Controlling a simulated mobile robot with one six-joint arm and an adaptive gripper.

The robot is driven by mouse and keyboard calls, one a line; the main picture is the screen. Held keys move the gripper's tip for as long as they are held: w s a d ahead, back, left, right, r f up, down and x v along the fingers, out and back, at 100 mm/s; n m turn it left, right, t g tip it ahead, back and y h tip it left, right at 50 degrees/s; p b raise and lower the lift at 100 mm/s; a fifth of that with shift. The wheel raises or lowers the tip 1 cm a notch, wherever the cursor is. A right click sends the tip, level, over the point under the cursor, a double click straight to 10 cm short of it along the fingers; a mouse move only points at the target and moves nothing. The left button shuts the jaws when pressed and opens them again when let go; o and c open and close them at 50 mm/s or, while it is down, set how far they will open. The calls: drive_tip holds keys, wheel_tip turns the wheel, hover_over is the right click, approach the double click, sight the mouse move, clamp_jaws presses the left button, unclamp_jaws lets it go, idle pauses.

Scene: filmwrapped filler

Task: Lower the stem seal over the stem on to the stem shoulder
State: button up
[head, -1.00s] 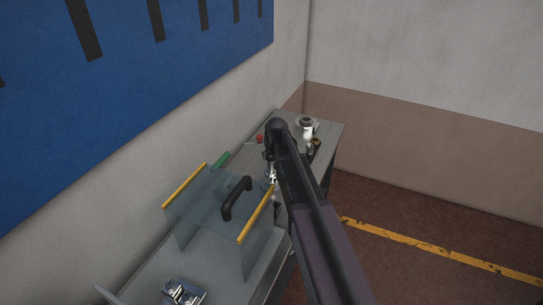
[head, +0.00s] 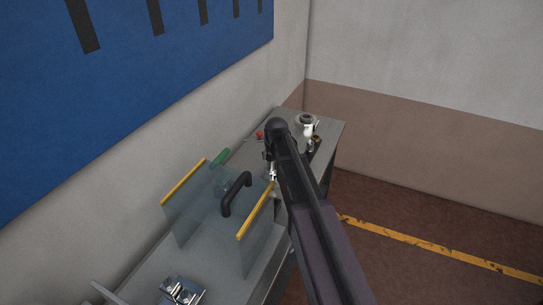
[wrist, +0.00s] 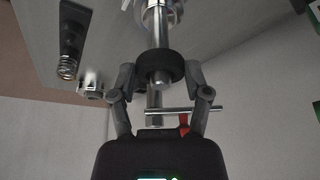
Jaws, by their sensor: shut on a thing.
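The stem seal (wrist: 159,57) is a thick dark ring between the two fingertips of my gripper (wrist: 160,72) in the wrist view. My gripper is shut on it. The bright metal stem (wrist: 157,37) runs into the ring from above in the picture, and a round metal end shows on the ring's near side, so the seal looks to be around the stem. A wider metal body (wrist: 155,12) at the top edge may hold the shoulder; it is partly cut off and the seal is apart from it. In the head view my arm hides the seal.
A clear guard with yellow edges and a black handle (head: 236,194) stands on the grey bench close left of my arm. Bright metal blocks (head: 181,291) lie nearer.

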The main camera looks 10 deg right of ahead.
sight(272, 166)
drive_tip(key=shift+f+b, duration=2.65)
drive_tip(key=shift+f, duration=0.05)
idle(0.3)
drive_tip(key=o, duration=0.9)
drive_tip(key=shift+r, duration=0.15)
wheel_tip(272, 166, up, 15)
drive_tip(key=p, duration=1.5)
idle(0.7)
